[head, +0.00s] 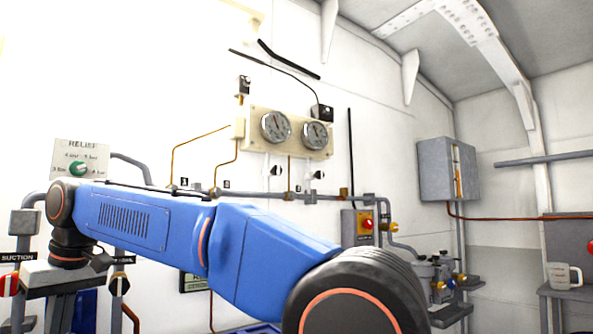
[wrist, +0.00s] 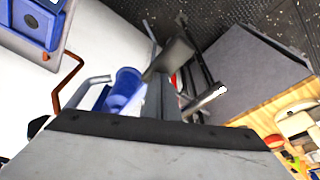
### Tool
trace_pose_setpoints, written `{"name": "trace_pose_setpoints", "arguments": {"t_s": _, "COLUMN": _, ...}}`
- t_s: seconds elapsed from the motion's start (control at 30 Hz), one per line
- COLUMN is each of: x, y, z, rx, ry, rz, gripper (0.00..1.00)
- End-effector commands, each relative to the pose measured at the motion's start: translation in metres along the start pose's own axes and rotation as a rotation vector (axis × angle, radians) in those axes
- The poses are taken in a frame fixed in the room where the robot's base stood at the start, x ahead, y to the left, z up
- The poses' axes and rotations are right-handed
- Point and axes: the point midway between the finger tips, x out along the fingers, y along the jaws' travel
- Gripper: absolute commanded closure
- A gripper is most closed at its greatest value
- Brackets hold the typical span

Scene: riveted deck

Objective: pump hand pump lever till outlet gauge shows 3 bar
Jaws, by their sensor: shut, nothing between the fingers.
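Two round dial gauges sit side by side on a cream board on the wall in the head view, a left gauge (head: 276,126) and a right gauge (head: 316,134). Their numbers are too small to read, and I cannot tell which is the outlet gauge. My blue arm reaches left across the head view, its wrist bent down over a grey block (head: 45,273). My gripper (head: 98,261) is dark, small and partly hidden there; it is shut and empty. The wrist view shows a dark rod with a pale tip (wrist: 221,90); I cannot tell whether it is the pump lever.
A SUCTION sign (head: 17,257) and red-white knob (head: 9,285) are at far left. Pipes run along the wall. A grey cabinet (head: 447,169) and mug (head: 563,275) are at right.

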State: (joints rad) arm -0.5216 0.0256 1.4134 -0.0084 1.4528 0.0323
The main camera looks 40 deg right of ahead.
Motion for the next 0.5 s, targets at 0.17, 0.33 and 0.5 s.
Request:
{"name": "trace_pose_setpoints", "arguments": {"t_s": 0.17, "x": 0.014, "y": 0.0, "z": 0.004, "rx": 0.0, "ry": -0.003, "rz": 0.0, "gripper": 1.0}}
{"name": "trace_pose_setpoints", "arguments": {"t_s": 0.33, "x": 0.025, "y": 0.0, "z": 0.007, "rx": 0.0, "ry": -0.003, "rz": 0.0, "gripper": 1.0}}
{"name": "trace_pose_setpoints", "arguments": {"t_s": 0.5, "x": 0.038, "y": 0.0, "z": 0.01, "rx": 0.0, "ry": -0.003, "rz": -0.001, "gripper": 1.0}}
